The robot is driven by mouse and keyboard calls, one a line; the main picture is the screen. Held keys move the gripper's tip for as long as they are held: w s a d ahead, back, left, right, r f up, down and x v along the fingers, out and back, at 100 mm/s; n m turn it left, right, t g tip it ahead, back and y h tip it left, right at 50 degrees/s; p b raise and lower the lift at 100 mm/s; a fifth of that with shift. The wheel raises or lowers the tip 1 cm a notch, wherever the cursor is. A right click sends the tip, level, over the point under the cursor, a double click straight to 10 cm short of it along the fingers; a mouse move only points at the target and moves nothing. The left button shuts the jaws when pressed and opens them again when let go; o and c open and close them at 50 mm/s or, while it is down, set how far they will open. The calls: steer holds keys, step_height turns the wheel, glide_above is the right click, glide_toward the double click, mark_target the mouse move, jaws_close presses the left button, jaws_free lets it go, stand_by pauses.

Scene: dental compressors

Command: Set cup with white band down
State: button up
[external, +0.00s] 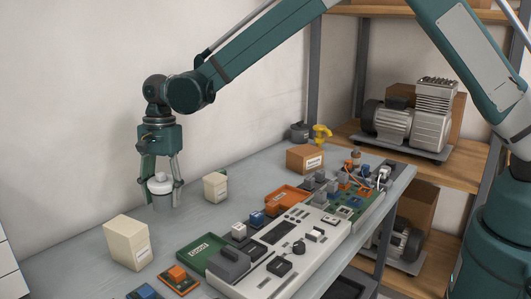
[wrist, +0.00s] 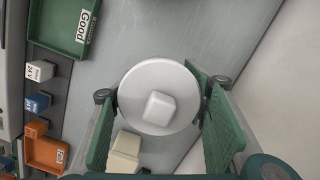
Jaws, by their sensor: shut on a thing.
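My gripper (external: 161,187) points down over the left part of the grey bench and is shut on a round white-topped thing, which I take to be the cup with the white band (external: 160,184). In the wrist view the cup's round white top (wrist: 140,88) with a square knob sits between the two green fingers of my gripper (wrist: 158,100). The cup looks upright.
A large cream box (external: 127,243) stands front left of the cup, and a small cream box (external: 215,187) stands to its right. A green tray (external: 198,248) marked Good (wrist: 62,25), an orange tray (external: 287,199) and electronic parts fill the right side. Bare bench (external: 85,240) lies around the cup.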

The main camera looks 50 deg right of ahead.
mark_target(163, 173)
steer(key=shift+f, duration=1)
steer(key=shift+f, duration=0.1)
steer(key=shift+f, duration=1.75)
steer(key=shift+f, duration=0.15)
steer(key=o, duration=0.9)
steer(key=shift+o, duration=0.3)
steer(key=r, duration=0.4)
steer(key=d+r, duration=0.1)
steer(key=r, duration=0.7)
steer(key=shift+w+d+r, duration=0.1)
steer(key=shift+w+d, duration=0.15)
